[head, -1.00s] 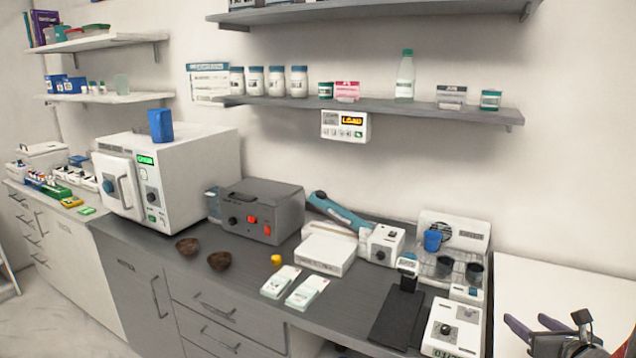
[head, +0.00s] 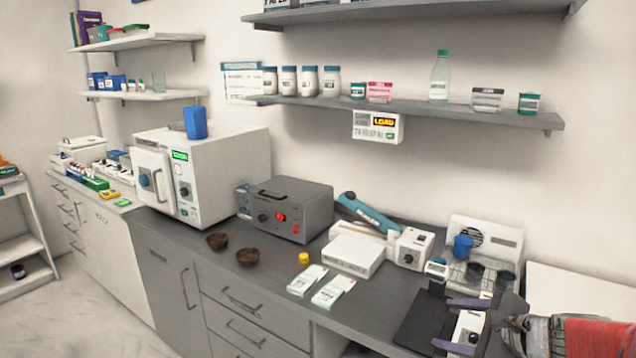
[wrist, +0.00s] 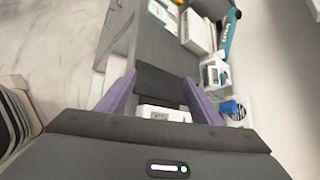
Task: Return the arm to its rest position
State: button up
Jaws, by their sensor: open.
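In the wrist view the purple fingers (wrist: 160,100) also stand apart. A dark mat (wrist: 160,84) and the white device (wrist: 164,114) show beyond and between them.
A loaded shelf (head: 400,109) hangs above. Floor at lower left is clear.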

jog(key=s+a+n+g, duration=0.4)
jog(key=s+a+n, duration=0.55)
jog(key=a, duration=0.25)
jog(key=s+r+n+h, duration=0.2)
jog(key=s+n+h, duration=0.2)
jog(key=s+n, duration=0.6)
jog(key=shift+a+n, duration=0.45)
jog(key=shift+n, duration=1.1)
jog(key=shift+r, duration=0.1)
jog(key=shift+c, duration=0.2)
